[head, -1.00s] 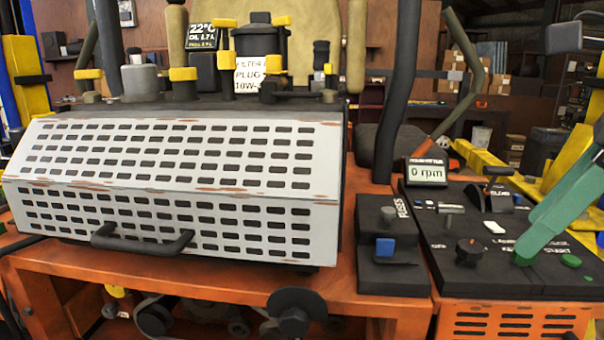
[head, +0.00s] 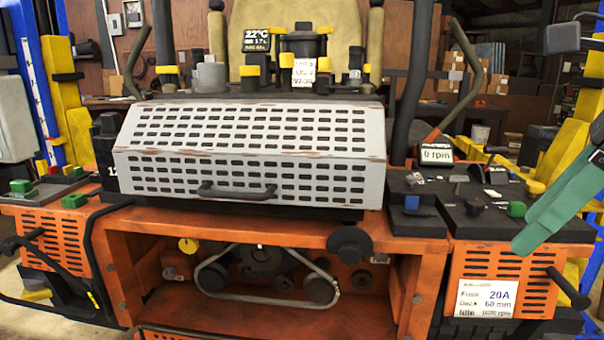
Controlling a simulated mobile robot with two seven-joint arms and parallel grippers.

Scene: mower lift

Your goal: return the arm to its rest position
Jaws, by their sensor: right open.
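My right gripper (head: 526,232) shows at the right edge, with long green fingers pointing down and left. It is open, and nothing shows between its fingers. It hangs in front of the right control console (head: 468,200), above the orange side box with the label (head: 487,299). In this view I cannot tell its exact gap to the console. My left gripper is not in view.
The mower's grey slotted hood (head: 250,150) is down, with a black handle (head: 237,190). Below it, an open orange bay (head: 300,318) shows a belt (head: 270,297). A black lever (head: 568,288) sticks out at lower right. Yellow and blue posts (head: 42,100) stand at left.

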